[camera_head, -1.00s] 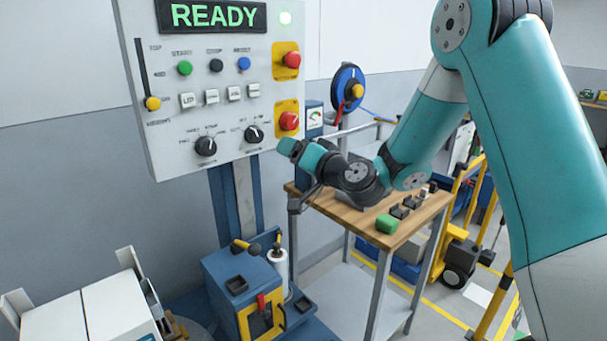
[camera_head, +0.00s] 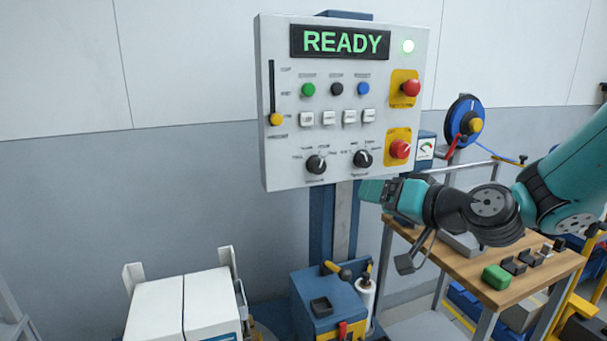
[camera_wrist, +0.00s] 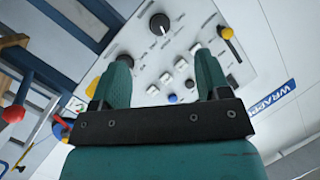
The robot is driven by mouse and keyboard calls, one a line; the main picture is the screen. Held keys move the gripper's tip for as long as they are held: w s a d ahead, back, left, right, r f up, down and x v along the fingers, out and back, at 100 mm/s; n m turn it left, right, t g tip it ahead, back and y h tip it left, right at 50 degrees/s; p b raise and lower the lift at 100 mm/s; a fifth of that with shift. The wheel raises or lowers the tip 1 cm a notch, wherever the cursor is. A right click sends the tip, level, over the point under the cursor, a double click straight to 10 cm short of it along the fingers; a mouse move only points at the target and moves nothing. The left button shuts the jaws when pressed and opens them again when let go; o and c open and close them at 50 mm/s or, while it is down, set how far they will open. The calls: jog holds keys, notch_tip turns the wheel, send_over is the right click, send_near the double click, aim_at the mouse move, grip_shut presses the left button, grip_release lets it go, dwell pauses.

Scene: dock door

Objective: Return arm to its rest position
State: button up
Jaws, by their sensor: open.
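My arm, teal with dark joints, reaches in from the right in the head view. My gripper (camera_head: 374,190) is just below the lower right part of the control panel (camera_head: 275,165), in front of its post. In the wrist view my gripper (camera_wrist: 160,82) has its two teal fingers apart with nothing held between them. The panel (camera_wrist: 215,28) with knobs and buttons shows beyond the fingers. From these views I cannot tell the exact gap between gripper and panel.
A blue machine (camera_head: 318,300) and white boxes (camera_head: 160,312) stand lower left.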

jog(key=s+a+f+n+g+h, duration=0.1)
jog(key=s+a+n+g, duration=0.25)
jog(key=s, duration=0.45)
jog(key=s+a+f+n+g, duration=0.1)
jog(key=s+a+n+g, duration=0.1)
jog(key=s+g, duration=0.45)
jog(key=s+d+f+n+g+h, duration=0.1)
jog(key=s+d+h, duration=0.3)
jog(key=s, duration=0.9)
jog(key=shift+s+g, duration=0.2)
jog(key=shift+g, duration=0.5)
